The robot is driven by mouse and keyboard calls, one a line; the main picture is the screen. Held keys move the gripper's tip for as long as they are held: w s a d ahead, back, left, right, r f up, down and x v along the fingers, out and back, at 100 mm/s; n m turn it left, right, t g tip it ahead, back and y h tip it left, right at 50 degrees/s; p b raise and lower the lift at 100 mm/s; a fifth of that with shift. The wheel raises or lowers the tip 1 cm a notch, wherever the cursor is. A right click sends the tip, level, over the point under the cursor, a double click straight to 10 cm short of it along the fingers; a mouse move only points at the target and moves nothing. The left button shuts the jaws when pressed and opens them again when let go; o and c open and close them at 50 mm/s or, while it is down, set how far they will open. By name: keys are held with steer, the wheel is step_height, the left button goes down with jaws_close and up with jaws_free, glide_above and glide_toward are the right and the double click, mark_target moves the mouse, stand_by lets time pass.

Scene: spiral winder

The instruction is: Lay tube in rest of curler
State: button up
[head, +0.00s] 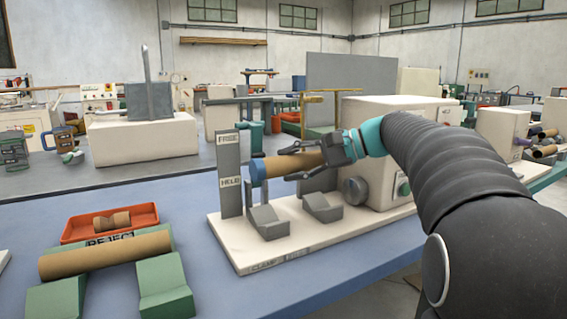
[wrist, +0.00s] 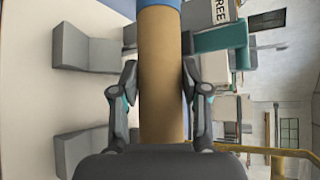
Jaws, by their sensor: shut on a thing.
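My gripper (head: 305,162) is shut on a brown cardboard tube (head: 280,165) with a blue end. In the wrist view the tube (wrist: 161,70) runs straight out between the two fingers (wrist: 161,88). In the head view the tube lies roughly level above the curler (head: 300,230), apart from its grey rest blocks (head: 267,220) and (head: 321,206). The blue end points left, beside the grey upright marked FREE and HELD (head: 230,170). In the wrist view the grey blocks (wrist: 88,50) lie to the left of the tube.
On the blue table (head: 200,208), another brown tube (head: 105,254) lies across green V-blocks (head: 165,285). Behind it a red REJECT tray (head: 110,223) holds a short crumpled tube piece. The curler's cream housing (head: 385,140) with a dark round chuck stands at the right.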

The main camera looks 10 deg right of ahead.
steer(key=shift+a, duration=0.25)
steer(key=shift+a+f+b, duration=0.2)
steer(key=shift+f+b, duration=0.15)
steer(key=shift+f, duration=0.1)
steer(key=shift+s+d+f+b, duration=0.1)
steer(key=shift+f+b, duration=3.05)
steer(key=shift+f, duration=1.45)
steer(key=o, duration=0.9)
steer(key=shift+f, duration=0.1)
steer(key=o, duration=0.4)
steer(key=shift+f, duration=0.1)
steer(key=shift+o, duration=0.2)
steer(key=shift+r, duration=0.3)
